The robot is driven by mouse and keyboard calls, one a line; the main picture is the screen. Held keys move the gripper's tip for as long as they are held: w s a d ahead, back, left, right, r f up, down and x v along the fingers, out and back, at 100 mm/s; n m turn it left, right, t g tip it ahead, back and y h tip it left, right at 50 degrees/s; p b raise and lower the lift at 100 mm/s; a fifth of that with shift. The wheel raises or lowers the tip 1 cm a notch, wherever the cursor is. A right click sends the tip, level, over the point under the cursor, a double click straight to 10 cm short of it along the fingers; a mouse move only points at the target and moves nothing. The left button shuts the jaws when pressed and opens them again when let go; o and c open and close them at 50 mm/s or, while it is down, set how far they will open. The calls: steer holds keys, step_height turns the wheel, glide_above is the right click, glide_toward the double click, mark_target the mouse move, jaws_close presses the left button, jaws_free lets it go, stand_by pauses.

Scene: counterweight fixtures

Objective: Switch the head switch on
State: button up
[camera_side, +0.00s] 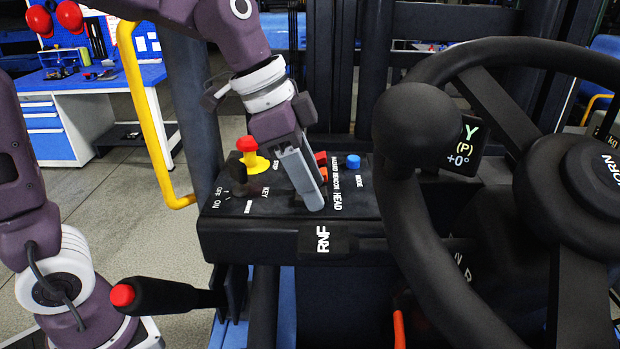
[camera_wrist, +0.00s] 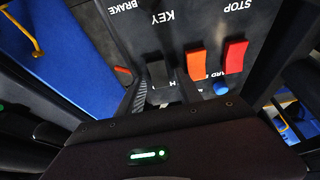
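The dark control panel (camera_side: 270,225) carries the labelled switches. The word HEAD is printed on it, right beside my gripper (camera_side: 312,203). The grey fingers point down at the panel, in front of the HEAD switch's place, and hide it in the side view. In the wrist view a black rocker switch (camera_wrist: 158,73) stands left of an orange rocker (camera_wrist: 197,63) and a red one (camera_wrist: 235,56). It is probably the head switch; its position is unclear. Contact with my fingers cannot be told, nor can the gap between them.
A red-topped yellow stop button (camera_side: 250,150) and a dark key knob (camera_side: 238,175) stand left of my gripper. A blue mode knob (camera_side: 353,162) is at the right. The steering wheel (camera_side: 425,235) fills the right. A red-tipped lever (camera_side: 165,296) projects at lower left.

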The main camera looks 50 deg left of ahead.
jaws_close()
steer(key=shift+w+d+g+y, duration=0.25)
steer(key=shift+g+y, duration=0.15)
steer(key=shift+g, duration=0.1)
steer(key=shift+w+d+g+y, duration=0.1)
steer(key=shift+g+y, duration=0.45)
steer(key=shift+y, duration=0.05)
steer(key=shift+w+d+g+y, duration=0.1)
steer(key=shift+g+y, duration=0.45)
steer(key=shift+y, duration=0.05)
steer(key=shift+o, duration=1)
jaws_free()
step_height(320, 180, up, 7)
